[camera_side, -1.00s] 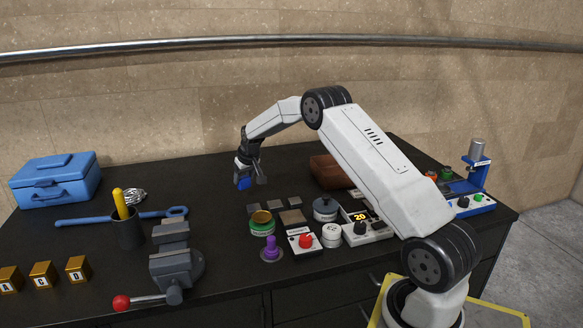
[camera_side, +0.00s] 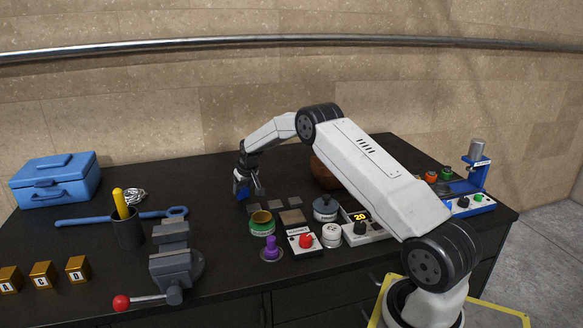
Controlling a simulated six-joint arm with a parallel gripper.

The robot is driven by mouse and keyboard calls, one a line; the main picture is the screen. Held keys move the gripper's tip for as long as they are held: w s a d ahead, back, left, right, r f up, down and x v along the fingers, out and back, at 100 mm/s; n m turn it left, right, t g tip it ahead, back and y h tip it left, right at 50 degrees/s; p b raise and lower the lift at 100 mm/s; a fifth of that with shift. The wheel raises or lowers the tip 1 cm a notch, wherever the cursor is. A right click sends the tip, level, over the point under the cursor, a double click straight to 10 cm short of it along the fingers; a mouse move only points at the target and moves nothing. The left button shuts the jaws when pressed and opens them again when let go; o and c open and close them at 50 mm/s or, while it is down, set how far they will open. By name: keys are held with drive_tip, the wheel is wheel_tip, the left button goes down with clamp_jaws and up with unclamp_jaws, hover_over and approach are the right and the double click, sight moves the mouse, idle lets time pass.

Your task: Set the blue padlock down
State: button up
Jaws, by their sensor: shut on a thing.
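The blue padlock (camera_side: 241,188) is in my gripper (camera_side: 249,190), at the end of my arm near the middle of the bench. The gripper is shut on it, and the jaws partly hide it. The padlock is low, close to the black bench top (camera_side: 215,178). I cannot tell whether its underside touches the surface. Several flat grey plates (camera_side: 291,216) lie just in front and to the right of it.
A green round tin (camera_side: 262,224), a purple knob (camera_side: 271,249) and a red-button box (camera_side: 304,241) stand in front. A blue wrench (camera_side: 90,221), a vise (camera_side: 173,262) and a blue toolbox (camera_side: 55,182) are left. The bench behind the gripper is clear.

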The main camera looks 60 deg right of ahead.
drive_tip(key=shift+f, duration=0.15)
drive_tip(key=o, duration=1.3)
drive_tip(key=shift+v, duration=6.15)
